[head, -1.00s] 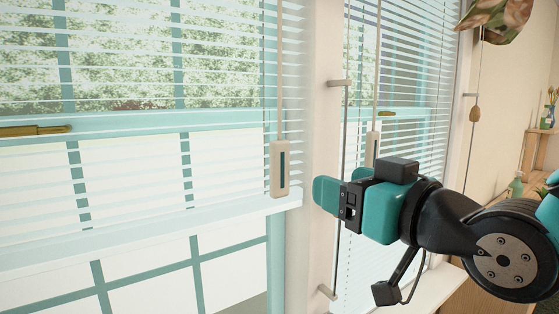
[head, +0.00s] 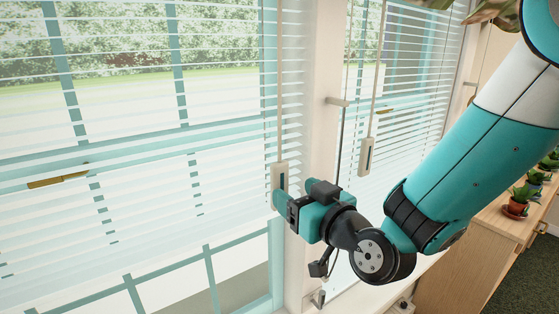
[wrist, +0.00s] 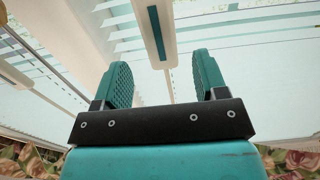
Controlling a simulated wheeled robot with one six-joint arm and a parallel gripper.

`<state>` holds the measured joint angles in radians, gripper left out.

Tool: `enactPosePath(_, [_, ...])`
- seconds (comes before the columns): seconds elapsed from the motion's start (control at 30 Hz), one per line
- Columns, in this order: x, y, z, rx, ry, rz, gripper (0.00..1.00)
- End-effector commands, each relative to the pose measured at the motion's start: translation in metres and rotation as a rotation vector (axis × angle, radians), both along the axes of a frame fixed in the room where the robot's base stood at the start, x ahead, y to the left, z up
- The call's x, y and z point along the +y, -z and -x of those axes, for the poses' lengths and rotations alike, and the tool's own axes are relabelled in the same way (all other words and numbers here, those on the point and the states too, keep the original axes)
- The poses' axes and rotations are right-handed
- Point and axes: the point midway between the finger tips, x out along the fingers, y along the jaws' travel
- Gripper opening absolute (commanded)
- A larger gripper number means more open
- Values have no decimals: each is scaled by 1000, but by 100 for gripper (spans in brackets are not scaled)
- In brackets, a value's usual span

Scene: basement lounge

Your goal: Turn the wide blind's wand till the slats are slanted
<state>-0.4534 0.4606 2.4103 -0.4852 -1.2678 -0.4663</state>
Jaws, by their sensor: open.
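The wide blind (head: 120,150) fills the left of the head view. Its slats show gaps with the outside visible between them. Its wand (head: 281,90) hangs near its right edge and ends in a pale handle (head: 280,174) with a dark strip. My gripper (head: 279,201) is open and empty, at the lower end of that handle. In the wrist view the handle (wrist: 147,12) lies between the two fingers (wrist: 163,75) in the picture, near their tips. How far it reaches between them, or whether it touches a finger, I cannot tell.
A narrower blind (head: 415,90) hangs to the right with its own wand handle (head: 367,156). A thin upright rod on brackets (head: 338,102) stands on the post between them. A wooden cabinet (head: 450,270) with potted plants (head: 517,203) is at the right.

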Motion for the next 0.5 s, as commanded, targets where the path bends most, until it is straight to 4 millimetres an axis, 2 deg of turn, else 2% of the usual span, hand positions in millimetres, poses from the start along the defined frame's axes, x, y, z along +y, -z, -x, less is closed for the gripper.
enactPosePath(0.03, [6,-7,-8,3,-2,2,66])
enactPosePath(0.2, [20,-6,-29,2,-1,2,66])
enactPosePath(0.5, [33,-2,-48,2,-1,0,66])
